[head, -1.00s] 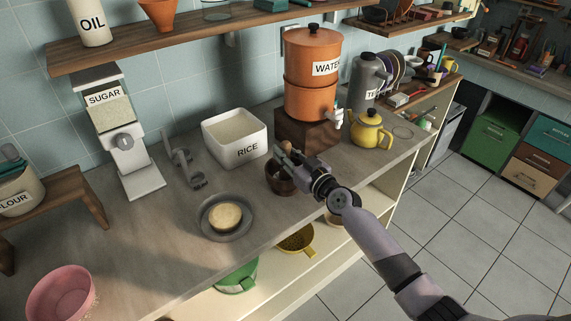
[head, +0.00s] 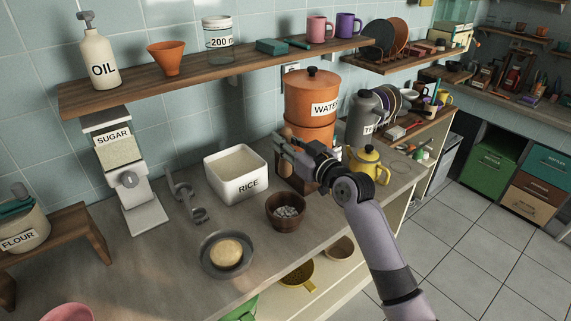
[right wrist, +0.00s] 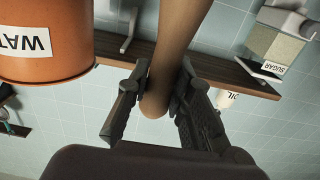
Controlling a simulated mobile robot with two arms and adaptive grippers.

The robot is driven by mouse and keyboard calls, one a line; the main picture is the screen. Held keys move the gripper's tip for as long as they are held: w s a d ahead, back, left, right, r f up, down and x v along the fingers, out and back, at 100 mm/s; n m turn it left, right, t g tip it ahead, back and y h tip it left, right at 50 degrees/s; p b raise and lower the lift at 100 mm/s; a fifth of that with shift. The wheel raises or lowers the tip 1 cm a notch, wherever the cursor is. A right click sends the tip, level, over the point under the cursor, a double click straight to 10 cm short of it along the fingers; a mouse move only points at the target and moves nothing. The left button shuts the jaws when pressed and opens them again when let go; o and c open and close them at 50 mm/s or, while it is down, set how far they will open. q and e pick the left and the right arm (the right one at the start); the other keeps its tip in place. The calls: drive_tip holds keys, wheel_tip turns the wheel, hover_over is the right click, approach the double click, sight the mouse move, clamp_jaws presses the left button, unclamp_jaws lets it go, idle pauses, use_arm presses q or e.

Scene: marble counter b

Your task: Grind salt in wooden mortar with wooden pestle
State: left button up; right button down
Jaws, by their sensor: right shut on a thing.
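The wooden mortar (head: 285,224), a dark brown bowl, stands on the counter right of the middle in the head view. Whitish-grey lumps of salt (head: 288,212) lie in it. My right gripper (head: 282,147) is above and behind the mortar, in front of the water dispenser. It is shut on the wooden pestle (right wrist: 178,45), which is clear of the mortar. The right wrist view shows the brown pestle between the fingers, with its rounded end just past them. In the head view the gripper partly hides the pestle. My left gripper is not in view.
The white rice container (head: 236,188) stands left of the gripper. The orange water dispenser (head: 311,96) and yellow teapot (head: 368,164) are close behind and beside my right arm. A grey plate with a round yellowish item (head: 226,252) lies front left of the mortar.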

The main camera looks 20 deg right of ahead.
sight(286, 175)
wheel_tip(286, 175, up, 2)
drive_tip(key=shift+r, duration=0.25)
drive_tip(key=shift+f+b, duration=0.2)
drive_tip(key=shift+b, duration=0.1)
wheel_tip(286, 175, down, 8)
drive_tip(key=shift+f+b, duration=0.15)
drive_tip(key=shift+b, duration=0.55)
drive_tip(key=shift+f+b, duration=0.4)
drive_tip(key=shift+f, duration=0.05)
wheel_tip(286, 175, down, 3)
drive_tip(key=b, duration=0.3)
drive_tip(key=shift+f, duration=0.2)
drive_tip(key=shift+f+b, duration=1.9)
drive_tip(key=shift+f, duration=0.7)
drive_tip(key=shift+f+b, duration=0.3)
drive_tip(key=shift+f, duration=0.15)
drive_tip(key=shift+s, duration=0.1)
